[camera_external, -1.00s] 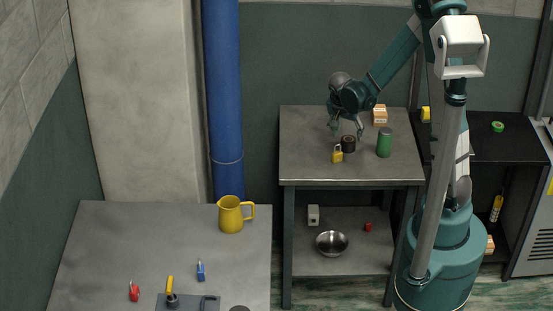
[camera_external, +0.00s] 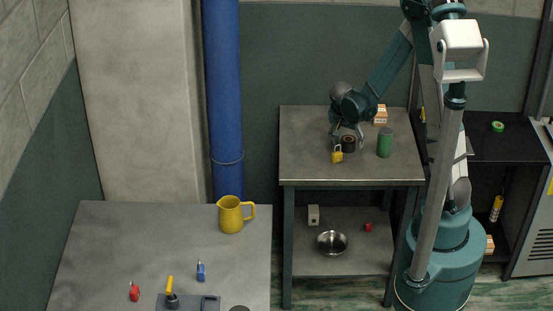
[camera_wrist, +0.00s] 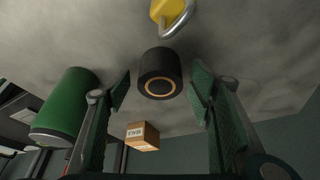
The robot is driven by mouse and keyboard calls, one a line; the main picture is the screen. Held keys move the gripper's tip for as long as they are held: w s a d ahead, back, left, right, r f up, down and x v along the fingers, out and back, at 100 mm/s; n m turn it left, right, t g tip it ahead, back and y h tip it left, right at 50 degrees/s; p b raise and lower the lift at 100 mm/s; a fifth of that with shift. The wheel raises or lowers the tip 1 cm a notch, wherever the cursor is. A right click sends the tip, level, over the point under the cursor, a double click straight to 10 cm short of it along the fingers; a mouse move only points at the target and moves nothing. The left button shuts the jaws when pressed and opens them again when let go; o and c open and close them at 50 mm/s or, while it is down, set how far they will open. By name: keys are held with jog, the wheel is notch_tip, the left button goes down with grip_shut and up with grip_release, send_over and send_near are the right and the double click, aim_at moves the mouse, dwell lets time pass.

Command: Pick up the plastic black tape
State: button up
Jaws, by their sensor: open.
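The black tape (camera_external: 348,143) is a short dark roll standing on the grey metal table (camera_external: 300,160). In the wrist view the black tape (camera_wrist: 159,75) shows a tan inner ring and lies between and a little beyond the fingertips. My gripper (camera_external: 347,138) is open and points down at the tape from just above. In the wrist view my gripper (camera_wrist: 160,88) has one finger on each side of the tape, with gaps visible on both sides. Nothing is held. In the external view the gripper partly overlaps the tape.
A yellow padlock (camera_external: 337,155) sits very close to the tape; it also shows in the wrist view (camera_wrist: 168,14). A green can (camera_external: 384,142) stands to the right, and a small cardboard box (camera_external: 380,115) behind it. The table's left side is clear.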

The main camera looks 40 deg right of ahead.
aim_at(348, 139)
dwell(0.3)
jog(key=c, duration=1)
jog(key=shift+r, duration=0.15)
jog(key=shift+r+p, duration=0.95)
jog(key=shift+r, duration=3.95)
